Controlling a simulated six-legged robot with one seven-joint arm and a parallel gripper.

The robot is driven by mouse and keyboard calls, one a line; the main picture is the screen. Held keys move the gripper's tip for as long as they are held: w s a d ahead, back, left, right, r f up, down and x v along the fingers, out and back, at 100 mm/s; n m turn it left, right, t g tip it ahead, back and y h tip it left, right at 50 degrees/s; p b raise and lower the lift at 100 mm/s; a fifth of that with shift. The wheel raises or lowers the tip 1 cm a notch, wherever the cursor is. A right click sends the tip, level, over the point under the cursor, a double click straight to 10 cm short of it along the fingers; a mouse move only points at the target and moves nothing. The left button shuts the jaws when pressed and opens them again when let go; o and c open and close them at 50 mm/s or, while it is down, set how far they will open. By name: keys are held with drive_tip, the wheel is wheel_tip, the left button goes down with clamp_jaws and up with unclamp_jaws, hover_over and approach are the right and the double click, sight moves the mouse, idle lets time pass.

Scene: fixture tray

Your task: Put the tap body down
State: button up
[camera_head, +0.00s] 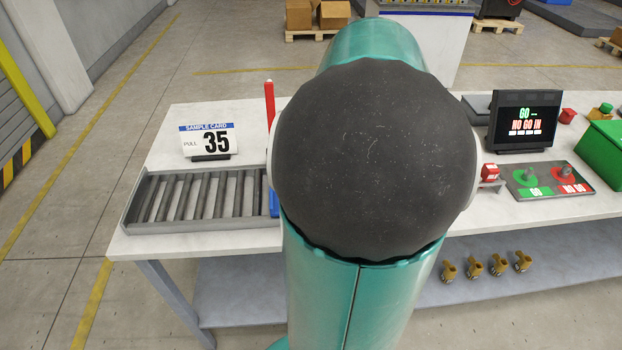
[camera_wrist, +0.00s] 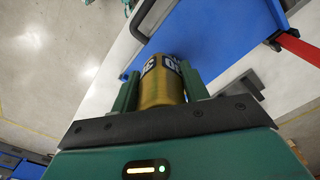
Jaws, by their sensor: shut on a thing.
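In the wrist view my gripper (camera_wrist: 160,82) is shut on the tap body (camera_wrist: 158,92), a brass cylinder with a black-and-white label only partly readable. The green fingers stand on either side of it. The tap body's far end points toward a blue surface (camera_wrist: 225,35); I cannot tell whether they touch. In the head view my own arm hides the gripper and the held tap body. A small blue edge (camera_head: 274,204) shows beside the arm there.
The white bench holds a grey slotted rack (camera_head: 180,222), a "35" sample card (camera_head: 208,142), a red post (camera_head: 269,102), a GO/NO GO screen (camera_head: 524,122), a green-and-red panel (camera_head: 545,180) and a green bin (camera_head: 603,152). Several brass pieces (camera_head: 498,265) lie on the lower shelf.

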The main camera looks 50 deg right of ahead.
drive_tip(key=w+f, duration=0.2)
drive_tip(key=w, duration=0.1)
drive_tip(key=w+a+f, duration=0.1)
drive_tip(key=w+f, duration=0.2)
drive_tip(key=w+a+f, duration=0.1)
drive_tip(key=w+f, duration=0.1)
drive_tip(key=w, duration=0.1)
drive_tip(key=shift+w+a+f, duration=0.15)
drive_tip(key=shift+w+f, duration=0.15)
drive_tip(key=shift+w, duration=0.1)
drive_tip(key=shift+w+f, duration=0.2)
drive_tip(key=shift+w+a+f, duration=0.1)
drive_tip(key=shift+w+f, duration=0.1)
drive_tip(key=shift+f, duration=1.55)
drive_tip(key=shift+f, duration=0.15)
drive_tip(key=o, duration=1.5)
drive_tip(key=shift+c, duration=0.2)
wheel_tip(320, 180, up, 12)
